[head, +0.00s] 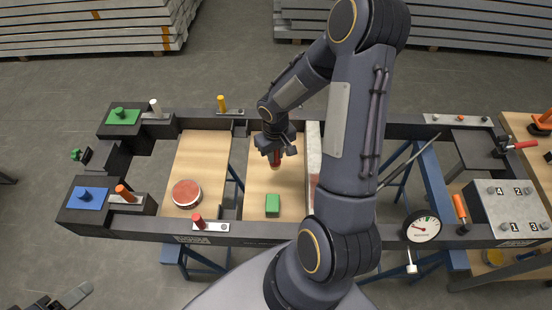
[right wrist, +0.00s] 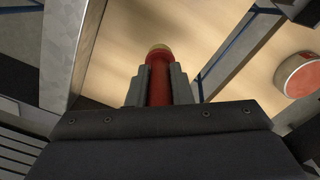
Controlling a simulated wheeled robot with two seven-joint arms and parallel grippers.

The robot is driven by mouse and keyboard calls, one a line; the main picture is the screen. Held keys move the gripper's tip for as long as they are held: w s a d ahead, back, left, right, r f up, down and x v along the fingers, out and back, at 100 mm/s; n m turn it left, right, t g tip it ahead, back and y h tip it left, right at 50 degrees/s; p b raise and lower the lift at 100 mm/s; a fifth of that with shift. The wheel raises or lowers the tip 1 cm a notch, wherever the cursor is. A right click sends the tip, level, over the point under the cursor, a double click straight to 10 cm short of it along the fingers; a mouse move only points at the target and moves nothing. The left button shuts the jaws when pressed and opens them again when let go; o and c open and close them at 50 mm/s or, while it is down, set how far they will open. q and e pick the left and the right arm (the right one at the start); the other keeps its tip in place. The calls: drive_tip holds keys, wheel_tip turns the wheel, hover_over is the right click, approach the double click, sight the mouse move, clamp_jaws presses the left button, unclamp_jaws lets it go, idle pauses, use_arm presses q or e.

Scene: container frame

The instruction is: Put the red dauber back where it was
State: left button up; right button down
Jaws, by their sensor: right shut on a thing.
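My right gripper (head: 275,158) is shut on the red dauber (head: 276,162), which hangs over the middle wooden board (head: 262,184). In the right wrist view the red dauber (right wrist: 159,82) stands between the two grey fingers, its pale tip pointing away from my gripper. A round red-topped tin (head: 186,193) sits on the left wooden board (head: 203,152); it also shows in the right wrist view (right wrist: 299,75). Part of what looks like my left gripper (head: 62,299) shows at the bottom left edge; its jaws are unclear.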

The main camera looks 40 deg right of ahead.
sight(276, 158)
drive_tip(key=f, duration=0.1)
drive_tip(key=w+d, duration=0.1)
drive_tip(key=f, duration=0.1)
drive_tip(key=shift+w+d+f+b, duration=0.25)
drive_tip(key=shift+w+f+b, duration=0.05)
drive_tip(key=shift+f, duration=0.05)
drive_tip(key=shift+w+f+b, duration=0.1)
drive_tip(key=shift+f+b, duration=0.95)
drive_tip(key=shift+f, duration=0.5)
drive_tip(key=shift+f, duration=0.2)
drive_tip(key=c, duration=1.3)
unclamp_jaws()
drive_tip(key=shift+r, duration=0.1)
